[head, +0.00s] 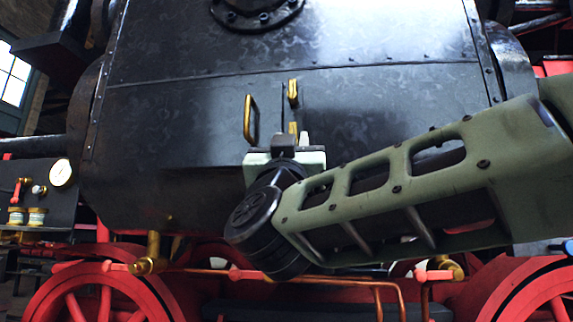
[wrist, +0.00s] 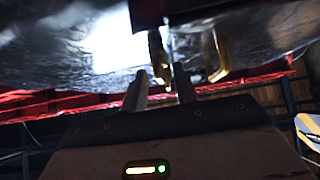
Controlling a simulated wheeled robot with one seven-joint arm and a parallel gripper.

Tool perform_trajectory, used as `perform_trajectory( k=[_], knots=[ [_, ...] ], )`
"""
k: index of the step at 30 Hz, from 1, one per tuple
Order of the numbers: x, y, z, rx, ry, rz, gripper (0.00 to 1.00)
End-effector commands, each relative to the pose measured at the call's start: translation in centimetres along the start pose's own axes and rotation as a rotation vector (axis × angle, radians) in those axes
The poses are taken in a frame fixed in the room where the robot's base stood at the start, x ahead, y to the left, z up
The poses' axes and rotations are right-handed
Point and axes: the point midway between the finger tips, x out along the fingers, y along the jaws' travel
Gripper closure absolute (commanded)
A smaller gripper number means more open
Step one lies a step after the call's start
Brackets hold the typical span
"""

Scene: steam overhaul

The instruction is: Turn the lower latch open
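The lower latch (head: 293,128) is a small brass piece on the black panel, below the brass upper latch (head: 293,92). It looks upright, its lower part hidden by my gripper. My gripper (head: 293,141) is right in front of it, with a finger on either side. In the wrist view the two fingers of my gripper (wrist: 160,84) stand apart, and a brass latch piece (wrist: 156,50) shows between and beyond their tips. Whether the fingers touch it I cannot tell. A brass handle (head: 249,118) is left of the latches; it also shows in the wrist view (wrist: 217,58).
The black panel (head: 180,135) is riveted and fills the middle. A gauge (head: 61,172) and a red valve handle (head: 20,190) are at the left. Copper pipes (head: 376,284) and red wheels (head: 80,293) lie below. The panel right of the latches is clear.

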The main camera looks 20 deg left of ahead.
Motion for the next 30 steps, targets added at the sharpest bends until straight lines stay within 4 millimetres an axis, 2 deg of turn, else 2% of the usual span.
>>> perform_trajectory(
  k=[5,15,21,25,30],
  knots=[
    [-2.9,-0.1,0.1,0.000,-0.002,-0.004,0.71],
    [-10.9,-0.1,0.1,0.000,-0.003,-0.004,0.71],
    [-14.7,-0.1,0.1,-0.001,-0.002,-0.004,0.71],
    [-16.2,0.0,0.1,0.000,-0.002,-0.002,0.71],
    [-17.0,0.0,0.1,0.000,-0.001,-0.001,0.71]
  ],
)
